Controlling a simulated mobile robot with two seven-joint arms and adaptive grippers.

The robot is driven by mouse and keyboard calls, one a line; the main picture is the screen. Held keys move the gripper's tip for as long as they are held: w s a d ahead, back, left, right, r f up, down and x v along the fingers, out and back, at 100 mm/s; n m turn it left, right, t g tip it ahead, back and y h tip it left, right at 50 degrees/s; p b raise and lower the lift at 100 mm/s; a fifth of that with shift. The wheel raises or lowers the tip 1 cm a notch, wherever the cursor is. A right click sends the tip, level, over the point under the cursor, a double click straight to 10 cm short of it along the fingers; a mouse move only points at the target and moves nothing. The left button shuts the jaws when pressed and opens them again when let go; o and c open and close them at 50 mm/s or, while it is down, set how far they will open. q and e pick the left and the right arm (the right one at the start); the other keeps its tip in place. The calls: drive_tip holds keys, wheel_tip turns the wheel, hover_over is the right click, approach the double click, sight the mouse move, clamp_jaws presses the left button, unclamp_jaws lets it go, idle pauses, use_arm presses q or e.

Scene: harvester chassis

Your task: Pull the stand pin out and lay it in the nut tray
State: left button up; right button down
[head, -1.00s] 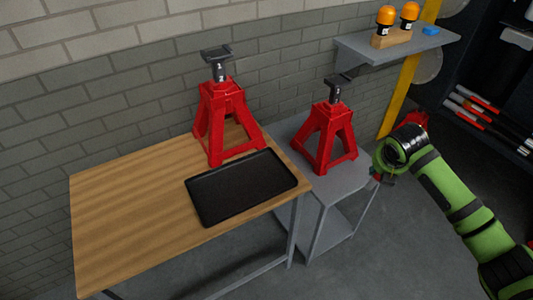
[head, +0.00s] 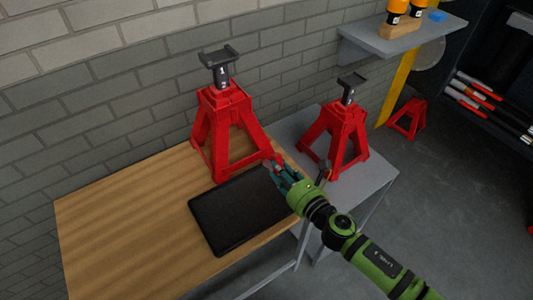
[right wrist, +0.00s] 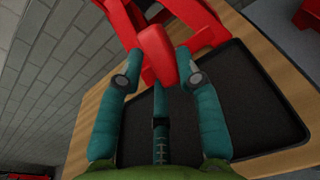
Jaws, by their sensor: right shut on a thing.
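My right gripper (head: 276,169) is shut on a red piece, which looks like the stand pin's grip (right wrist: 158,54). It holds the piece over the far right part of the black nut tray (head: 238,218), beside the front right leg of the left red stand. In the right wrist view the piece sits between the fingertips, with the tray (right wrist: 262,95) below and to the right. The rest of the pin is hidden, and I cannot tell its height over the tray. My left gripper is not in view.
The left red jack stand (head: 222,105) stands on the wooden table (head: 140,215) behind the tray. Another red stand (head: 343,125) is on the grey bench to the right. A shelf (head: 400,40) holds orange-topped bottles. The table's left side is clear.

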drive_tip(key=shift+w+a+r, duration=0.1)
drive_tip(key=shift+w+r, duration=0.05)
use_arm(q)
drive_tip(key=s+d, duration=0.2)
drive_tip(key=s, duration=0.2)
use_arm(e)
drive_tip(key=shift+n, duration=0.9)
drive_tip(key=f+b, duration=0.4)
drive_tip(key=s+d+f+b, duration=0.1)
drive_tip(key=f, duration=0.1)
drive_tip(key=shift+f+b, duration=0.2)
drive_tip(key=shift+b, duration=0.2)
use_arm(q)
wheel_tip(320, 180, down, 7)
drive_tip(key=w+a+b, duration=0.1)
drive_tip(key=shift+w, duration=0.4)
use_arm(e)
drive_tip(key=shift+f, duration=0.7)
drive_tip(key=c, duration=0.8)
unclamp_jaws()
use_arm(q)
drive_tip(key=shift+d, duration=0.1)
